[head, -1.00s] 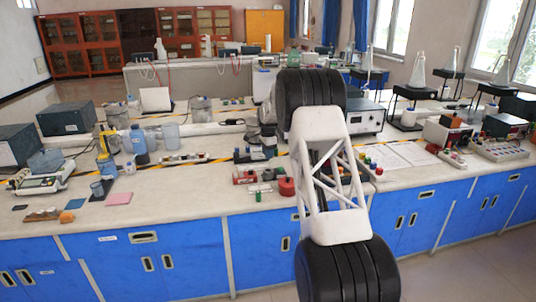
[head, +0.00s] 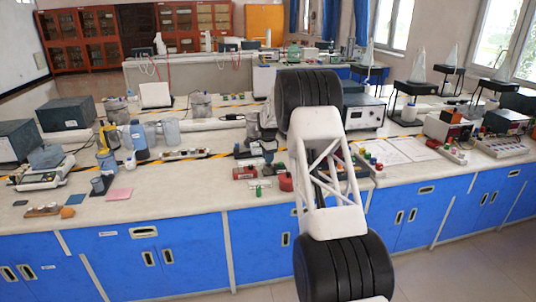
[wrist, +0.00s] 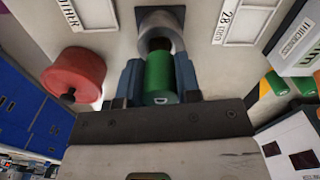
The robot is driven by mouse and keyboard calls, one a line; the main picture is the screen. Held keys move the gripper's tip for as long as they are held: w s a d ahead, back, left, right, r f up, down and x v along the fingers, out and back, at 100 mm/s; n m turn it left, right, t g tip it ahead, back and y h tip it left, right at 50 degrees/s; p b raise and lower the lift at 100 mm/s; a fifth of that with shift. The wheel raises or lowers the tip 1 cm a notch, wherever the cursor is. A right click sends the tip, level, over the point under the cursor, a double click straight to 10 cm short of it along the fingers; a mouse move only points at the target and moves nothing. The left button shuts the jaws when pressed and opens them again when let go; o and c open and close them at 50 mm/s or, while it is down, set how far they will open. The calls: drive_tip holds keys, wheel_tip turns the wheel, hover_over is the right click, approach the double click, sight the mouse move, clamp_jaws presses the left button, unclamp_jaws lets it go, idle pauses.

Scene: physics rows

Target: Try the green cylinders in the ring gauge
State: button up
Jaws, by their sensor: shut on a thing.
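In the wrist view, my gripper (wrist: 158,82) is shut on a green cylinder (wrist: 160,76), with one blue-grey finger on each side of it. A grey metal ring (wrist: 161,22), which looks like the ring gauge, is just beyond the cylinder. The cylinder's far end overlaps the ring's dark opening in the picture; I cannot tell whether it is inside or only in front. In the head view, a small green piece (head: 259,187) stands near the bench's front edge. My arm hides part of that area, and my fingertips cannot be made out there.
A red round piece with a black knob (wrist: 74,77) lies left of the ring. Green-and-yellow pieces (wrist: 275,83) are at the right. Labelled white boxes flank the ring. In the head view, a red block (head: 244,172) is nearby; bench (head: 185,190) to the left is clear.

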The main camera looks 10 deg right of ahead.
drive_tip(key=shift+f, duration=0.75)
drive_tip(key=shift+f, duration=0.5)
idle(1.2)
drive_tip(key=o, duration=1)
drive_tip(key=shift+o, duration=0.6)
drive_tip(key=shift+o, duration=1.1)
drive_tip(key=shift+r, duration=4)
